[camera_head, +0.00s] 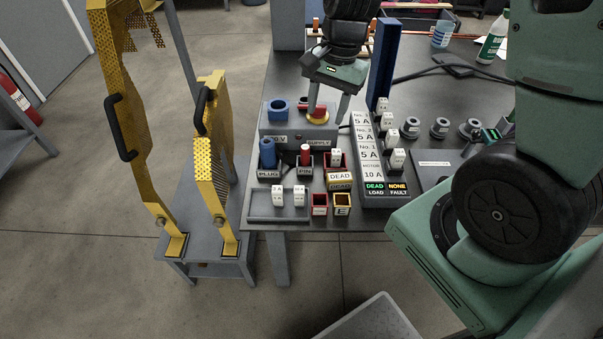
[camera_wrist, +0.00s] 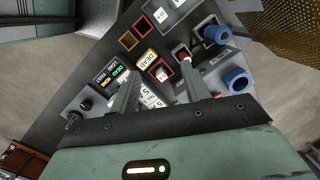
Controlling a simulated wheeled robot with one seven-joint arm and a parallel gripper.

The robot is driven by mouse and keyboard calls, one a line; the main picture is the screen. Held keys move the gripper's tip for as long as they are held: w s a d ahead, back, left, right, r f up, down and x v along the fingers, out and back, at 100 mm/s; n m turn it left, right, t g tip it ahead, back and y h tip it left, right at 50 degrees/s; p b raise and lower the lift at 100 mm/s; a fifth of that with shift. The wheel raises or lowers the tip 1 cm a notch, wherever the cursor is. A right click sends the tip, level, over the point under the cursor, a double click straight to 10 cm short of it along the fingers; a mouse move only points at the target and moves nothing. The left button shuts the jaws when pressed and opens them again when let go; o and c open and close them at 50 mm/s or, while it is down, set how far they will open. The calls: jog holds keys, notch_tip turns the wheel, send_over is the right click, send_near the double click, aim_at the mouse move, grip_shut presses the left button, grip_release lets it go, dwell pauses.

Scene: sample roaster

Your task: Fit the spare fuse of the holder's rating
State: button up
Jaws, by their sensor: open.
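My gripper (camera_head: 327,116) is open and empty above the bench, beside the supply box's red and yellow knob (camera_head: 318,110); I cannot tell whether a finger touches it. Its two fingers also show in the wrist view (camera_wrist: 159,73). The fuse panel (camera_head: 371,198) has labels for several 5 A ways and a 10 A motor way. White fuse-like blocks (camera_head: 397,159) stand along its right side. Its display reads DEAD for load and NONE for fault. Two white blocks (camera_head: 278,196) (camera_head: 300,197) stand in a grey tray (camera_head: 262,213); their ratings are unreadable.
A yellow DEAD sign (camera_head: 340,178) stands beside a red-rimmed box holding a white piece (camera_head: 336,157). Blue plug (camera_head: 268,153) and red pin (camera_head: 305,155) are nearby. A tall blue post (camera_head: 383,60) rises behind the panel. Yellow perforated guards (camera_head: 211,160) stand left of the bench.

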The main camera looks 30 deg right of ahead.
jog(key=s+a+r+n, duration=0.3)
jog(key=s+a+n, duration=0.5)
jog(key=s+n, duration=0.1)
jog(key=s+a+r+n+h, duration=0.1)
jog(key=s+a+r+n, duration=0.2)
jog(key=s+a+n, duration=0.6)
jog(key=shift+a+r+n, duration=0.2)
jog(key=shift+r+n, duration=0.05)
jog(key=shift+n, duration=0.45)
jog(key=shift+s, duration=0.1)
